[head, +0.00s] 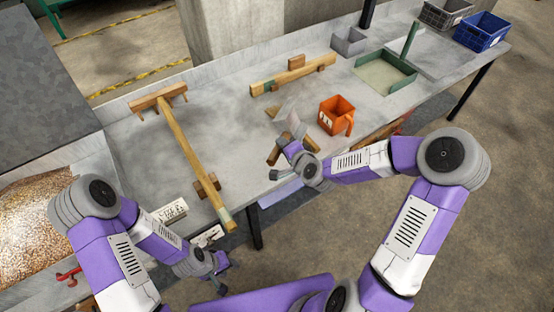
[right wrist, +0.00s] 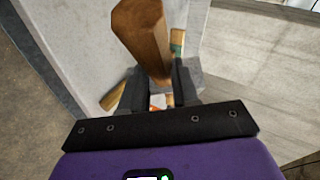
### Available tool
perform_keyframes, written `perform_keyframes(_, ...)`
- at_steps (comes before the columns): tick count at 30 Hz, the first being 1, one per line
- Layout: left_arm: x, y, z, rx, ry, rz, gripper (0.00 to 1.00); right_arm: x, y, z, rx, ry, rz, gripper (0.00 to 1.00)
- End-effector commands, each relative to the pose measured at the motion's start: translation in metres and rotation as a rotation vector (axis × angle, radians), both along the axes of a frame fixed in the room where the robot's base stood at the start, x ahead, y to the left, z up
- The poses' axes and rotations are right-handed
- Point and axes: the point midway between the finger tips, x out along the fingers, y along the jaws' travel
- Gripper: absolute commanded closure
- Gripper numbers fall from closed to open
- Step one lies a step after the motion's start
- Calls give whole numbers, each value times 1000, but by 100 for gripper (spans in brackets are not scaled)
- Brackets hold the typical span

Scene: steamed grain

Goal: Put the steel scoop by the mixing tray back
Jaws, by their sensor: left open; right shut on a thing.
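My right gripper (head: 285,143) is shut on the wooden handle of the steel scoop (head: 273,156), over the front part of the grey table. In the right wrist view the handle (right wrist: 145,35) sticks up between the fingers toward the camera. The grey metal part shows just behind the gripper in the head view; its lower end is hard to make out. A green-rimmed tray (head: 411,79) with a pale bottom, which looks like the mixing tray, stands farther right on the table. My left gripper (head: 216,268) is open and empty, low in front of the table.
An orange container (head: 336,108) stands just right of my right gripper. Wooden bars (head: 184,145) and (head: 292,75) on blocks lie on the table. A grey box (head: 348,41) stands at the back; grey (head: 445,14) and blue (head: 482,31) crates stand far right. Grain (head: 30,225) lies at left.

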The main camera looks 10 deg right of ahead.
Motion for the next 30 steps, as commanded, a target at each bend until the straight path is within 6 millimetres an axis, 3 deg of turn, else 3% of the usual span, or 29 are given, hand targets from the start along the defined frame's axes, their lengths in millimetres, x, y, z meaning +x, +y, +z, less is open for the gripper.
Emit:
perform_keyframes(9, 0, 0, 19, 0, 0, 0, 57, -16, 17, -16, -516, 160, 464, 100)
perform_keyframes(18, 0, 0, 33, 0, -1, 0, 57, -37, 19, -26, -958, 96, 825, 100)
perform_keyframes(23, 0, 0, 37, 0, -1, 0, 57, -44, 18, -27, -1078, 34, 929, 100)
perform_keyframes(30, 0, 0, 29, 0, 0, 0, 57, -45, 19, -36, -1097, 21, 947, 100)
